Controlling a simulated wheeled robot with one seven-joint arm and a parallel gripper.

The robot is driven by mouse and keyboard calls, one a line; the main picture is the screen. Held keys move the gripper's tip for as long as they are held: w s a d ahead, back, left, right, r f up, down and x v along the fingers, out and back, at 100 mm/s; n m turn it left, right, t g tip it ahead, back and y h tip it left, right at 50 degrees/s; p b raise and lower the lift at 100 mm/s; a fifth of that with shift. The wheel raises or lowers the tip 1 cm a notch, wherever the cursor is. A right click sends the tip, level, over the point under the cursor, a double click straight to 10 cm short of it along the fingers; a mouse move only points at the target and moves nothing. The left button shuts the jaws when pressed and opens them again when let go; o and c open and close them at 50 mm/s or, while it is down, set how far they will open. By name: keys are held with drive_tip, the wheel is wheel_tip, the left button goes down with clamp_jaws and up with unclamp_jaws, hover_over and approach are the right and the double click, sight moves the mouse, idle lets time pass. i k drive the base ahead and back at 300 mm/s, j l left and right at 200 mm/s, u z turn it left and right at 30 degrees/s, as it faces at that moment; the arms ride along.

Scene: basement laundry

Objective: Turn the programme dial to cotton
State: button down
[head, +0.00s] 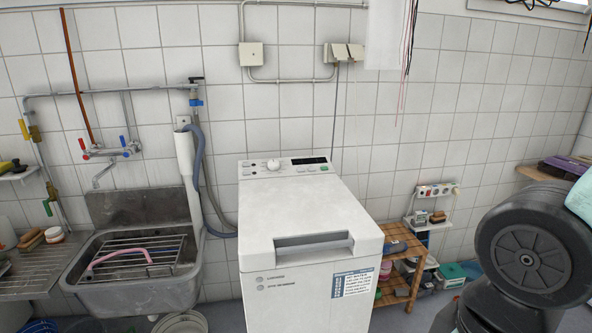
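The white top-loading washing machine (305,215) stands in the middle of the head view, against the tiled wall. Its control panel (290,165) runs along the back of the top. The round white programme dial (273,164) sits on the left half of that panel. The markings around the dial are too small to read, so its setting cannot be told. A dark display (309,160) and a small green button (324,168) are to the right of the dial. The lid is closed. My gripper is not in view; a dark part of my arm shows at the right.
A grey sink (200,268) with a wire rack and a pink hose is left of the machine. A grey drain hose (201,180) hangs between them. A wooden shelf (398,236) with boxes stands to the right. The space above the machine's lid is clear.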

sight(273, 165)
drive_tip(key=i+j+u, duration=0.15)
drive_tip(key=i+j, duration=0.25)
drive_tip(key=j, duration=0.25)
drive_tip(key=i+j+u, duration=0.15)
drive_tip(key=i+j, duration=0.3)
drive_tip(key=j, duration=0.2)
drive_tip(key=i+j+u, duration=0.15)
drive_tip(key=i+j, duration=0.3)
drive_tip(key=j, duration=0.15)
